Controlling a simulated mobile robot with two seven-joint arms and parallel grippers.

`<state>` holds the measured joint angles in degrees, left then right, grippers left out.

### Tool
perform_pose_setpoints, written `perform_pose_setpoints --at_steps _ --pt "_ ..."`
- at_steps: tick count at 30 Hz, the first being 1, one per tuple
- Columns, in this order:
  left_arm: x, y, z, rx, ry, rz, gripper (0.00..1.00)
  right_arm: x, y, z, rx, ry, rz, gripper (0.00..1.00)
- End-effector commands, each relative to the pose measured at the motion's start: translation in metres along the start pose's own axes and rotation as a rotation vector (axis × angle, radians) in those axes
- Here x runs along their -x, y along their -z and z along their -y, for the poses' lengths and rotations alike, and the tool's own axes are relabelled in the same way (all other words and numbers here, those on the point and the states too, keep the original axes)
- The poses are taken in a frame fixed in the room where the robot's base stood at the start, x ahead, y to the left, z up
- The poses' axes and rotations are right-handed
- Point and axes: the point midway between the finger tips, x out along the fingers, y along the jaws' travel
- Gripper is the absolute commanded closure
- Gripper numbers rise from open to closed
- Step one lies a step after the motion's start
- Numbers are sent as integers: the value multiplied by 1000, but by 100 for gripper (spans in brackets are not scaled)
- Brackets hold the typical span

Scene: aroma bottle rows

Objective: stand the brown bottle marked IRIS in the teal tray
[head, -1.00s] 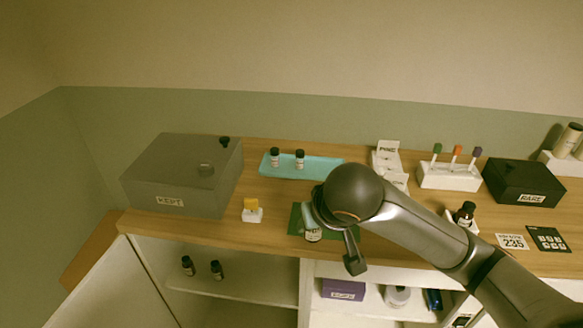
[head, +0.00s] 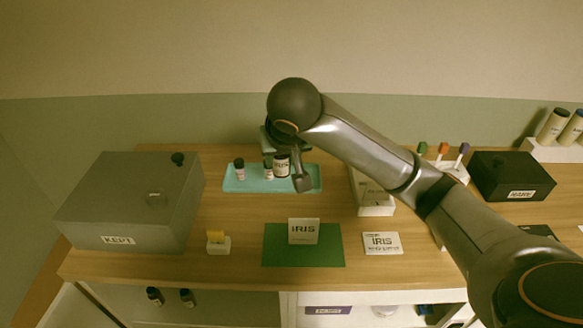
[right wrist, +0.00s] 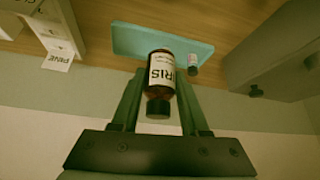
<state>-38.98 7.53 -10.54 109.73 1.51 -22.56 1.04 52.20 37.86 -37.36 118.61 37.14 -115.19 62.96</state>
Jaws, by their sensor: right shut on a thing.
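The brown bottle marked IRIS (head: 282,167) has a white label and looks upright at the teal tray (head: 309,181). My right gripper (head: 284,158) is shut on it. In the right wrist view the bottle (right wrist: 161,73) sits between the two fingers, its dark cap towards the camera, with the teal tray (right wrist: 130,40) beyond. I cannot tell whether its base touches the tray. My left gripper is not in view.
A grey box marked KEPT (head: 118,210) stands left of the tray. A white holder (head: 374,208) stands to the right, with a black box (head: 510,175) farther right.

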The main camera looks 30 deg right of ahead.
Motion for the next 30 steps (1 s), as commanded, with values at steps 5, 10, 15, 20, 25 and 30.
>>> perform_pose_setpoints --at_steps 5,10,15,20,25,30 --pt "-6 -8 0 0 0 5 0 -31 17 -21 -4 -7 5 100" --pt "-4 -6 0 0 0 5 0 -68 33 -42 0 -7 6 100" --pt "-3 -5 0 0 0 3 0 -103 35 -53 0 -4 2 100" --pt "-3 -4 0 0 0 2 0 -118 36 -57 1 -1 0 100" --pt "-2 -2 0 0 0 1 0 -136 34 -63 2 -3 3 100" --pt "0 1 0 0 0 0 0 -153 22 -62 2 -1 1 100"
